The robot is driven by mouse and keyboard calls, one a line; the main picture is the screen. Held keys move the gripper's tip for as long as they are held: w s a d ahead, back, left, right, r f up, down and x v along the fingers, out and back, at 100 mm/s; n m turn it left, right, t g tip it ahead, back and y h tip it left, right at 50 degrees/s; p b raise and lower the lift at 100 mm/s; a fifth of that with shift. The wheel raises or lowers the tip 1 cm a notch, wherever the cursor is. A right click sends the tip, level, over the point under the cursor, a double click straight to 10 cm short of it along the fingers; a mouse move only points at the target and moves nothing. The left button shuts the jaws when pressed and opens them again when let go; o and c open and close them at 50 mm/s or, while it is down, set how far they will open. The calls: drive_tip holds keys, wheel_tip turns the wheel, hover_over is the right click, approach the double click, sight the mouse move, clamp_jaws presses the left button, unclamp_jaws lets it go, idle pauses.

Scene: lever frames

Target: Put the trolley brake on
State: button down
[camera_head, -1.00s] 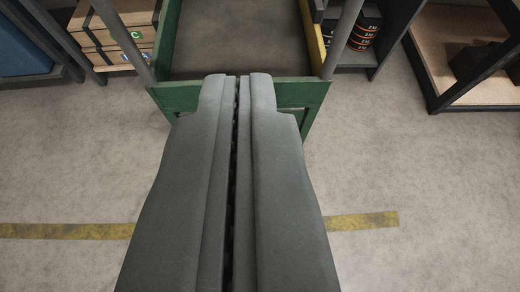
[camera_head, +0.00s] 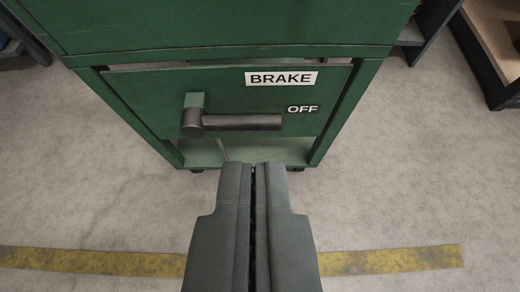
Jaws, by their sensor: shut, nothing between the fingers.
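The green trolley (camera_head: 150,28) fills the top of the view. Its front panel carries a white BRAKE label (camera_head: 281,78) and the word OFF (camera_head: 302,109) below it. The dark brake lever (camera_head: 238,122) pivots at its left end on a green block and points right, roughly level, just below and left of OFF. My gripper (camera_head: 252,168) is shut and empty. Its tips show below the lever in the picture, with a visible gap between them and the lever.
A yellow floor stripe (camera_head: 95,261) crosses the concrete floor behind my gripper. A dark-framed shelf (camera_head: 488,62) stands at the upper right. Open floor lies on both sides of the trolley.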

drive_tip(key=shift+f, duration=0.4)
hover_over(256, 130)
drive_tip(key=s, duration=0.2)
wheel_tip(256, 130, down, 6)
drive_tip(key=shift+d+f, duration=0.1)
drive_tip(key=shift+f, duration=0.8)
drive_tip(key=shift+w+f, duration=0.1)
drive_tip(key=shift+f, duration=0.75)
